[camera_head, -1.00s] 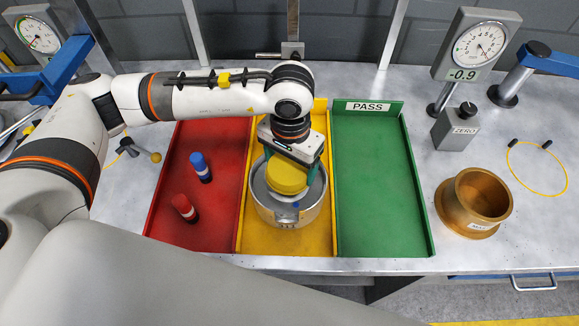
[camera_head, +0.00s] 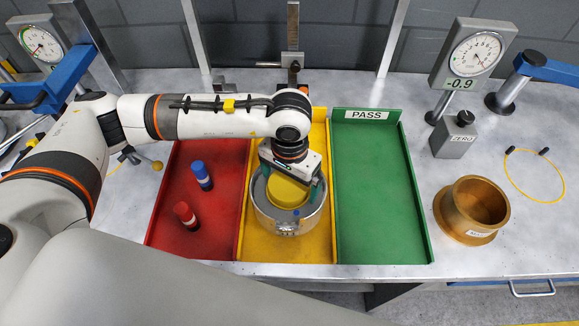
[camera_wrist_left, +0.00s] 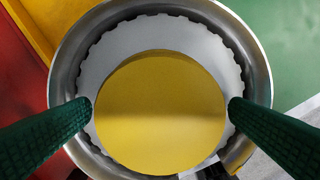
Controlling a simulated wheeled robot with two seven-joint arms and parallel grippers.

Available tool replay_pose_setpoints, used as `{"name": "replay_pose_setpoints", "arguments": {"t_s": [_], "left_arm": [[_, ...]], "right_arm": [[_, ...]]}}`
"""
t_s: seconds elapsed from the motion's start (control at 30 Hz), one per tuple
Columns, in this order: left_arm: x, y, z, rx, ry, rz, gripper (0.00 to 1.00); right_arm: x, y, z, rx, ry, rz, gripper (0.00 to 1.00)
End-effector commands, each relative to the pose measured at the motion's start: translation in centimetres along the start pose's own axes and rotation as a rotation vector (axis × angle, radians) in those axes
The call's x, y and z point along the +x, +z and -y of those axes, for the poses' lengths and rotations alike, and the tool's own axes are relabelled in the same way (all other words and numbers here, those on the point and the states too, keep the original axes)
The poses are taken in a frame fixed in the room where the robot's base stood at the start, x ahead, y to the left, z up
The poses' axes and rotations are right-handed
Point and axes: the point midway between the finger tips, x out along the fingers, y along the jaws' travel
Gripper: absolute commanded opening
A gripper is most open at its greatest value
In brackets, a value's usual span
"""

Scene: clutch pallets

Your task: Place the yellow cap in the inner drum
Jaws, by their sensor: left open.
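The yellow cap (camera_head: 287,194) is a thick round disc. It sits inside the round metal drum (camera_head: 290,226), which stands in the yellow middle section. In the left wrist view the cap (camera_wrist_left: 160,112) lies within the drum's steel rim (camera_wrist_left: 62,75), with a pale toothed ring around it. My left gripper (camera_head: 291,185) is over the drum, with its green fingers on either side of the cap. In the left wrist view the fingers (camera_wrist_left: 160,104) are open, with narrow gaps to the cap. How deep the cap sits is hard to tell. My right gripper is not in view.
A red tray section (camera_head: 215,225) to the left holds a blue and a red cylinder. The green PASS section (camera_head: 375,190) is empty. A brass flanged cup (camera_head: 470,208), a dial gauge (camera_head: 475,52) and a yellow cable loop (camera_head: 535,190) stand or lie to the right.

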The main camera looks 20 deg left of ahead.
Motion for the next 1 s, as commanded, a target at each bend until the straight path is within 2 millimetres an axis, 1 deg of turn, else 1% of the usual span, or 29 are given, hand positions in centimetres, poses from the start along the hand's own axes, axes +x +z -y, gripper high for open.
{"name": "replay_pose_setpoints", "arguments": {"t_s": [0.17,0.4,0.5,0.6,0.73,1.0], "left_arm": [[-2.6,0.2,0.0,0.002,0.001,0.009,1.0],[-7.8,0.1,0.0,0.001,0.0,0.008,1.0],[-9.5,0.1,0.0,0.002,0.001,0.006,1.0],[-10.7,0.1,0.0,0.0,0.0,0.004,1.0],[-11.5,0.0,0.0,0.0,0.001,0.002,1.0],[-11.7,0.0,0.0,0.0,0.0,0.0,1.0]], "right_arm": [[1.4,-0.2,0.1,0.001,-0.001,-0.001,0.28],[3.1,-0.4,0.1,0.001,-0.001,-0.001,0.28],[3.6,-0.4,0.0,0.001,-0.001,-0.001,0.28],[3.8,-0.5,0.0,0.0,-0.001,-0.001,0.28],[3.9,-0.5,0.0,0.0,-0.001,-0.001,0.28],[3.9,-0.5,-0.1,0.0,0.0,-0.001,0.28]]}}
